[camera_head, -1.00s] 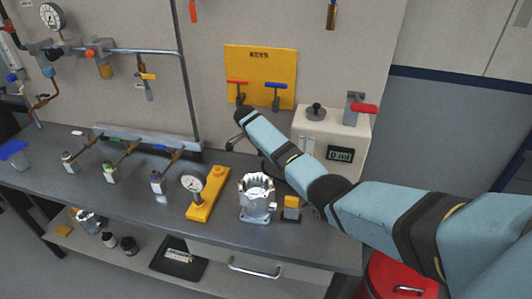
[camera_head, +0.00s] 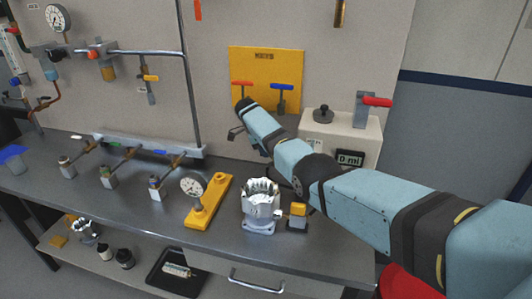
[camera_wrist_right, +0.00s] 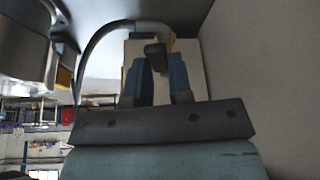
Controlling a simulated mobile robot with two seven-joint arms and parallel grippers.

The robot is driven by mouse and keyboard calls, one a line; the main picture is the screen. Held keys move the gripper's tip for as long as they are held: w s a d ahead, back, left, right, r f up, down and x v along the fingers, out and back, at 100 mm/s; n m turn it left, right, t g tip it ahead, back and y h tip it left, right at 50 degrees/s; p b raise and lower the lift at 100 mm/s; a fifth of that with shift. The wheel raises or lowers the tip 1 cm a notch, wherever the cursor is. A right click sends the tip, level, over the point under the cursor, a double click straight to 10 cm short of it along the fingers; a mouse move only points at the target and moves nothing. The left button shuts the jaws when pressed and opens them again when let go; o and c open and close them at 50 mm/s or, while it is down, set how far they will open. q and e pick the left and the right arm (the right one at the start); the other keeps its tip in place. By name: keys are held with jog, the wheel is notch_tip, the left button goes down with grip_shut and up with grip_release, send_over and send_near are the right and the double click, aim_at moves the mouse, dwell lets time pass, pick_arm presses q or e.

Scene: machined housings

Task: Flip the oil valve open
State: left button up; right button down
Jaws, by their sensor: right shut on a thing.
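The oil dispenser (camera_head: 322,127) is a cream box at the back right of the bench. It has a black knob, a red lever (camera_head: 376,101) and a display reading 0 ml. In the right wrist view my right gripper (camera_wrist_right: 157,72) is shut on a dark handle (camera_wrist_right: 155,52), apparently the oil valve's, in front of a pale box. A grey pipe (camera_wrist_right: 105,35) curves beside it. My left gripper is not in view.
An open silver housing (camera_head: 260,203) stands on the bench below my arm, beside a small yellow-topped block (camera_head: 298,214). A gauge on a yellow base (camera_head: 208,203) stands left of it. A yellow key board (camera_head: 265,68) hangs behind. Valved pipes occupy the left.

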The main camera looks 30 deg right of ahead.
jog(key=c, duration=1)
grip_release()
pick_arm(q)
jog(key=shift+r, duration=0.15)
